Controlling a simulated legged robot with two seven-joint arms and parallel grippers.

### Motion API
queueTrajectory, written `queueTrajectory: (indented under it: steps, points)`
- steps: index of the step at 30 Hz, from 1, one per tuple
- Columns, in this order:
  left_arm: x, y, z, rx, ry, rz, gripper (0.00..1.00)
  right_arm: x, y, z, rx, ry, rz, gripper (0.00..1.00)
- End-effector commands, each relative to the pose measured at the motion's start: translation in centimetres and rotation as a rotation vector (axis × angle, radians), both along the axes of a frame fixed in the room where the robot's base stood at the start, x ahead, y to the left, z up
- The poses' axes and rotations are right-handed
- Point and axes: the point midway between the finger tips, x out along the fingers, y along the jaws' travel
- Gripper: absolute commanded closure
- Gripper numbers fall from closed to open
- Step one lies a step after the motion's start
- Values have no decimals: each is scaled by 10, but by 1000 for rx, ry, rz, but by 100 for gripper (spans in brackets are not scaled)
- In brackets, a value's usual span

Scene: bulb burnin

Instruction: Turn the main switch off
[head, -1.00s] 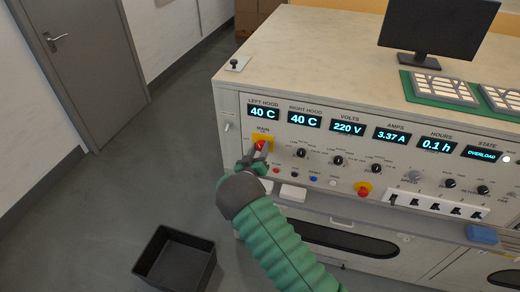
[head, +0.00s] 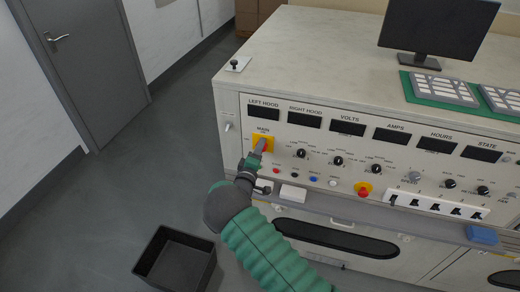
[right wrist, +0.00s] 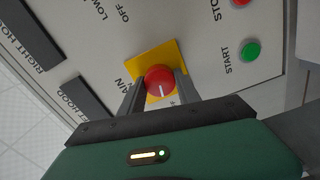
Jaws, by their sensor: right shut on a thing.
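The main switch (right wrist: 159,80) is a red rotary knob with a white mark on a yellow plate (right wrist: 149,59). The yellow plate also shows in the head view (head: 268,138) at the left end of the panel, under the "MAIN" label. My right gripper (head: 261,146) is at the knob and hides much of it in the head view. In the right wrist view the two fingers (right wrist: 158,88) stand on both sides of the knob, shut on it. The displays (head: 347,128) above are dark. My left gripper is not in view.
Small knobs and coloured buttons line the panel right of the switch. A black bin (head: 176,258) stands on the floor. A monitor (head: 436,25) stands on the bench top.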

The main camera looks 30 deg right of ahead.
Motion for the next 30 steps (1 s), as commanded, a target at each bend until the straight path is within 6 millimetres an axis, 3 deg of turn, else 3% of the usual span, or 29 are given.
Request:
queueTrajectory:
  steps: [12, 28, 29, 30]
  points:
    - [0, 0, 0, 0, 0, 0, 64, 2, 3, -3, -122, 148, 8, 100]
    - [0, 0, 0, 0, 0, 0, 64, 2, 4, -4, -136, 170, 8, 100]
    - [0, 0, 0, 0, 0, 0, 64, 2, 4, -4, -136, 170, 8, 60]
    - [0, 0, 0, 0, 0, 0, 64, 2, 4, -4, -137, 169, 8, 54]
